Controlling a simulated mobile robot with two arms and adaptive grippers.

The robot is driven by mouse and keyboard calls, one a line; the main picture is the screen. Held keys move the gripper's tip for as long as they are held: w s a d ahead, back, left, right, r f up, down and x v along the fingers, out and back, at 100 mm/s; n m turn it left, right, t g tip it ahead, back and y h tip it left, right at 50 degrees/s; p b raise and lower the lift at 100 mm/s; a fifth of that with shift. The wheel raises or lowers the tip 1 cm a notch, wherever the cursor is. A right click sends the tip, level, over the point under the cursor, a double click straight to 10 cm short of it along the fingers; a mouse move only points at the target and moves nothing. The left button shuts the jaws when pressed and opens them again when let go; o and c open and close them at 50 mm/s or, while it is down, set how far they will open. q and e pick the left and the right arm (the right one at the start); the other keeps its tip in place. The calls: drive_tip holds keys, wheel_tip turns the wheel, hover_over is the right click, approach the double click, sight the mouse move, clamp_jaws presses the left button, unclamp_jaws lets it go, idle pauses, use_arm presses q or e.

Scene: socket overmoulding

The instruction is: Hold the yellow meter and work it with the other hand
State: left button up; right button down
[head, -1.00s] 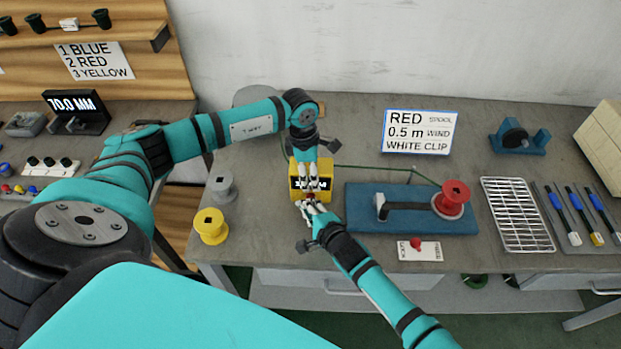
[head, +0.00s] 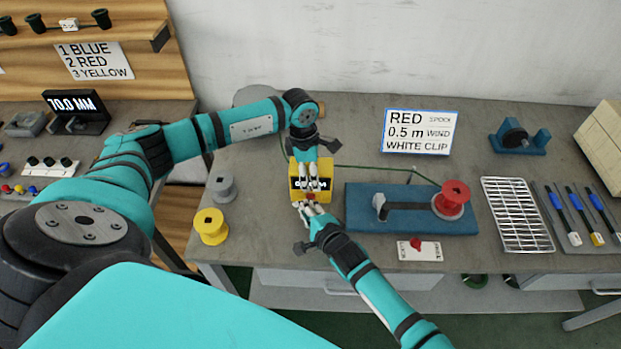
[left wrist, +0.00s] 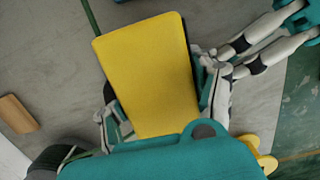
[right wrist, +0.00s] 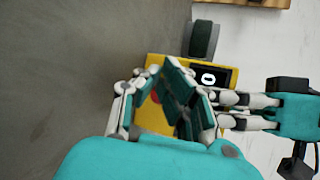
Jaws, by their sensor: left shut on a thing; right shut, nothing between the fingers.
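The yellow meter (head: 299,194) stands on the bench left of the blue winding base. Its dark display faces my side in the head view, partly covered by fingers. Its plain yellow face fills the middle of the left wrist view (left wrist: 150,75). My left gripper (head: 311,182) is shut on the meter from above, a finger on each side. My right gripper (head: 308,207) is shut and empty at the meter's near face, close to a red button (right wrist: 156,97). Whether its fingertips touch the button cannot be told. A green wire runs from the meter's area toward the red spool (head: 452,200).
The blue base (head: 360,222) with a black crank arm lies just right of the meter. A yellow spool (head: 210,227) and grey spool (head: 222,186) stand to the left. A white card (head: 428,252), a wire rack (head: 517,215) and a sign (head: 417,132) are further right.

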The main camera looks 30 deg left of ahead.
drive_tip(key=shift+s+d, duration=0.25)
drive_tip(key=shift+s+d+f, duration=0.1)
drive_tip(key=shift+s+d, duration=0.1)
drive_tip(key=shift+s, duration=0.05)
drive_tip(key=shift+s+d, duration=0.6)
drive_tip(key=shift+s, duration=0.35)
drive_tip(key=shift+s+d, duration=0.55)
drive_tip(key=shift+s, duration=0.35)
use_arm(q)
drive_tip(key=o, duration=1.3)
drive_tip(key=shift+c, duration=0.2)
